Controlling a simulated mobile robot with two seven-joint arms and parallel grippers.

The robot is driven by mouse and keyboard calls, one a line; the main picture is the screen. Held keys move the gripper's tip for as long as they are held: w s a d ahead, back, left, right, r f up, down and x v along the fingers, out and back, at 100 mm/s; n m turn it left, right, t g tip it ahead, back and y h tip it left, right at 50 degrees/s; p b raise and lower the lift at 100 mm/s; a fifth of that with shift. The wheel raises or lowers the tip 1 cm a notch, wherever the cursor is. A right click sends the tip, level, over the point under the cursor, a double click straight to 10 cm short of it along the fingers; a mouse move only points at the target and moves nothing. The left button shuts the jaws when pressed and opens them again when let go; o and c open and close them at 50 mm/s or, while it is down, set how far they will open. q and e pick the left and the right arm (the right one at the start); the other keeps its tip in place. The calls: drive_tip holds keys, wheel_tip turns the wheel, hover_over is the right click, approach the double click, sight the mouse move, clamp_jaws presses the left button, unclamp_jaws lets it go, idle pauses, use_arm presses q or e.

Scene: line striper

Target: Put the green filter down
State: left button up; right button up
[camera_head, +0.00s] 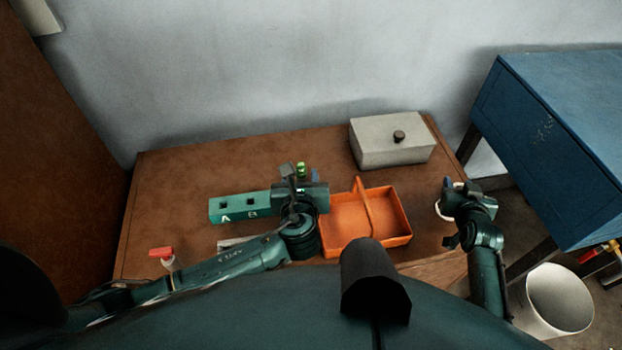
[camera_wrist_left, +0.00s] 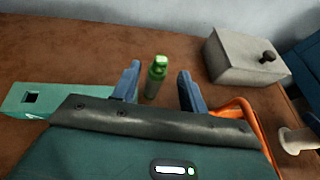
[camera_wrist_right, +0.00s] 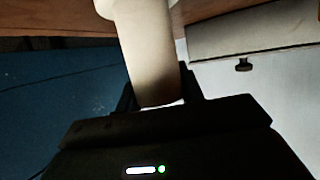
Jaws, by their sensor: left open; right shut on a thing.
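The green filter (camera_head: 301,170) is a small upright cylinder with a brighter green top, behind my left gripper. In the left wrist view the filter (camera_wrist_left: 156,78) stands between the two blue fingers, with a gap on each side. My left gripper (camera_wrist_left: 158,74) is open around it. My right gripper (camera_head: 449,188) is shut on a cream cylindrical piece with a wider rim (camera_wrist_right: 147,50), near the table's right edge. That piece also shows in the left wrist view (camera_wrist_left: 297,140).
A teal block marked A and B (camera_head: 232,213) lies left of my left gripper. An orange divided tray (camera_head: 388,239) is on its right. A grey lidded box (camera_head: 378,152) stands at the back right. A red-topped item (camera_head: 161,253) is front left. The table's back left (camera_head: 190,170) is clear.

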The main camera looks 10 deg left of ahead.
sight(301, 167)
use_arm(q)
drive_tip(key=x, duration=0.5)
drive_tip(key=shift+r, duration=0.1)
drive_tip(key=shift+c, duration=0.2)
clamp_jaws()
